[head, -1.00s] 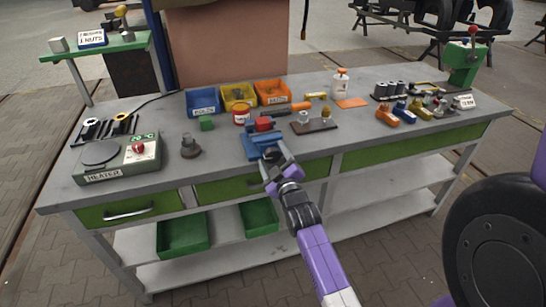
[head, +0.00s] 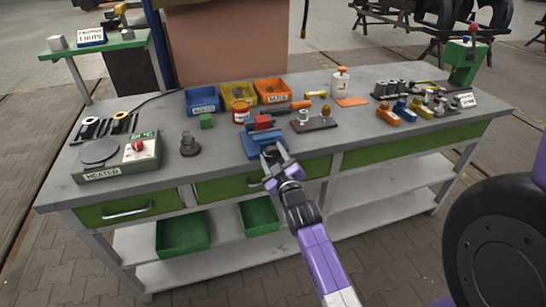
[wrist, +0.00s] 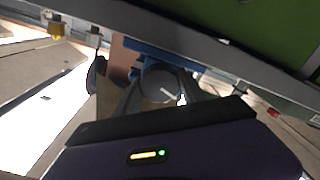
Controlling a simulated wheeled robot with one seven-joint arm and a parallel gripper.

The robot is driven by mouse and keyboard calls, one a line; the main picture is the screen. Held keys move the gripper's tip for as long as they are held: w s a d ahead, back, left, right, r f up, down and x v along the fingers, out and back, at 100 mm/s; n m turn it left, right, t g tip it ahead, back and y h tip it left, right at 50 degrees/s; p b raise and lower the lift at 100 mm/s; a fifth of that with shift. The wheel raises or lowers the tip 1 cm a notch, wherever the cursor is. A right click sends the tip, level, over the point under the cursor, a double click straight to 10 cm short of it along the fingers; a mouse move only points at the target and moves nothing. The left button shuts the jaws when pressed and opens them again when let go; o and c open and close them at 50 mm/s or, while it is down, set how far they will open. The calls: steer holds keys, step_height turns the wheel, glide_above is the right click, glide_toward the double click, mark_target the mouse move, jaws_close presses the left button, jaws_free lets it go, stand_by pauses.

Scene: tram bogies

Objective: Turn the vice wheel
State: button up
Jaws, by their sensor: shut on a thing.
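The blue vice (head: 262,143) with a red block in its jaws stands at the front edge of the workbench. Its grey round wheel (wrist: 163,80) faces me in the wrist view, below the blue vice body (wrist: 165,53). My gripper (head: 276,163) reaches up to the front of the vice, and it hides most of the wheel in the head view. In the wrist view its fingers (wrist: 160,95) sit on either side of the wheel and are shut on it.
The workbench (head: 340,142) carries a heater (head: 118,158), a dark stand (head: 189,145), and blue, yellow and orange bins (head: 272,92) behind the vice. A metal plate with parts (head: 314,124) lies right of the vice. Green drawers (head: 225,188) are under the top.

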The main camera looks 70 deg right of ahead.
steer(key=m+b, duration=0.2)
steer(key=m, duration=0.3)
steer(key=shift+m+b, duration=0.75)
steer(key=shift+m, duration=1.65)
steer(key=o, duration=1.4)
steer(key=shift+b+v, duration=0.4)
steer(key=shift+v, duration=3.5)
